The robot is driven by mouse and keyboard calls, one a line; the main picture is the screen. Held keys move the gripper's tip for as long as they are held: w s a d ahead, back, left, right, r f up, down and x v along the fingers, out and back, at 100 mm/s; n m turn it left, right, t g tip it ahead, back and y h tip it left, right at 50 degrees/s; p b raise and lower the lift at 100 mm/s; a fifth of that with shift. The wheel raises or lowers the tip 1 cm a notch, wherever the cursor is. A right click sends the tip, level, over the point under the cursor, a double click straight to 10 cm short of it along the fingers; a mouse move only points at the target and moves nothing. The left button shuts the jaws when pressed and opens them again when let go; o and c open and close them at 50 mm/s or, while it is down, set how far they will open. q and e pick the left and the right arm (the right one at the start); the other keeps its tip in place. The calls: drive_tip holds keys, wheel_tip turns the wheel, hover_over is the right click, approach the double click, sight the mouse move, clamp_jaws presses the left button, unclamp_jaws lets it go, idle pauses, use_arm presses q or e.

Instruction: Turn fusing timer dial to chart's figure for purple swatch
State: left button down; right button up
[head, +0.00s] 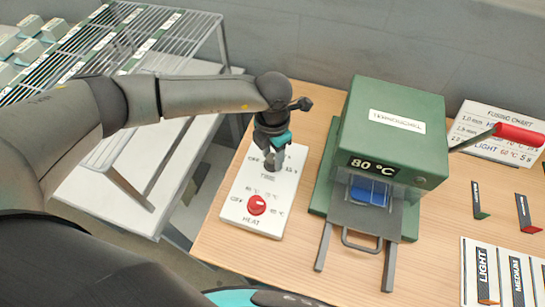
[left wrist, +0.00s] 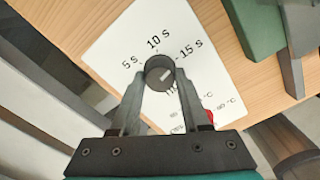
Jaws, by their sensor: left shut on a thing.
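The time dial (left wrist: 160,72) is a dark grey round knob on a white panel (head: 229,206). In the left wrist view its light mark points up and right, roughly toward the 15 s label; 5 s and 10 s are printed to the left and above. My left gripper (left wrist: 160,84) is shut on the dial, a finger on each side. In the head view this gripper (head: 276,160) covers the dial. The fusing chart (head: 487,119) stands at the back right; its bottom row reads LIGHT, 60 °C, 5 s. The press handle hides part of it. My right gripper is not in view.
A red heat knob (head: 257,204) sits below the time dial. The green press (head: 391,125) reads 80 °C and has a blue piece (head: 370,191) inside. Its red handle (head: 519,134) reaches right. A swatch card (head: 470,262) lies at lower right. A wire rack (head: 206,27) stands left.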

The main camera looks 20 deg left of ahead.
sight(272, 159)
use_arm(q)
drive_tip(key=shift+m+b, duration=0.55)
drive_tip(key=shift+m, duration=0.55)
drive_tip(key=shift+c, duration=1.9)
unclamp_jaws()
wheel_tip(272, 159, up, 15)
drive_tip(key=shift+r+b, duration=0.15)
drive_tip(key=shift+b, duration=0.3)
drive_tip(key=shift+s, duration=0.1)
